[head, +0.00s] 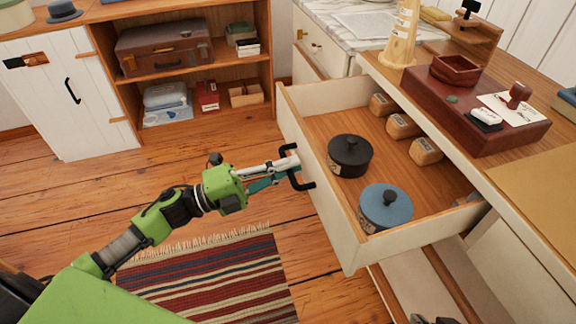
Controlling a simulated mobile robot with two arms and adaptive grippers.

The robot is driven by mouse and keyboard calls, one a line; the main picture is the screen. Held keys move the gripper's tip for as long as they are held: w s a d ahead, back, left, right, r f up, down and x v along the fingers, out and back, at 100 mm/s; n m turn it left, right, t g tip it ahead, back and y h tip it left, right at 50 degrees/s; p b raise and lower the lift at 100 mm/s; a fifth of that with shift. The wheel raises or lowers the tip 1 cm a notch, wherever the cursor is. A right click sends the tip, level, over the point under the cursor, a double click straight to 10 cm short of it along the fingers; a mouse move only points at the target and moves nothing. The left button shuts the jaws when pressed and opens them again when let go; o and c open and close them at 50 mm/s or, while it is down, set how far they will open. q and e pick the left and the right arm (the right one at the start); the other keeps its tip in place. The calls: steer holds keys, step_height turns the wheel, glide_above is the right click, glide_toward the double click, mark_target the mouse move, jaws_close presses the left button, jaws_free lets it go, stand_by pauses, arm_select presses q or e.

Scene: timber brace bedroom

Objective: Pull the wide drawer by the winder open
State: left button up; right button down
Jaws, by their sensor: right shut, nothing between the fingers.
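The wide drawer (325,211) is pulled out from under the wooden desk top, with its inside in view. Its front is pale, with a black bar handle (308,186). My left gripper (288,167) is at this handle, with its fingers around the bar and seemingly closed on it. In the drawer are a black lidded pot (350,156), a blue lidded pot (386,208) and 3 tan labelled blocks (426,150). My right gripper (432,320) shows only in part at the bottom edge, shut and empty. A pale cone-shaped object (402,35) stands on the desk; I cannot tell if it is the winder.
On the desk top are a dark red board (440,110), a red bowl (455,70) and a stamp (518,95). A striped rug (215,285) lies on the floor left of the drawer. A low shelf (125,75) with a suitcase (165,47) stands behind. Floor boards between are clear.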

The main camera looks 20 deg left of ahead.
arm_select(q)
steer(key=shift+o, duration=1.3)
steer(key=v, duration=1.2)
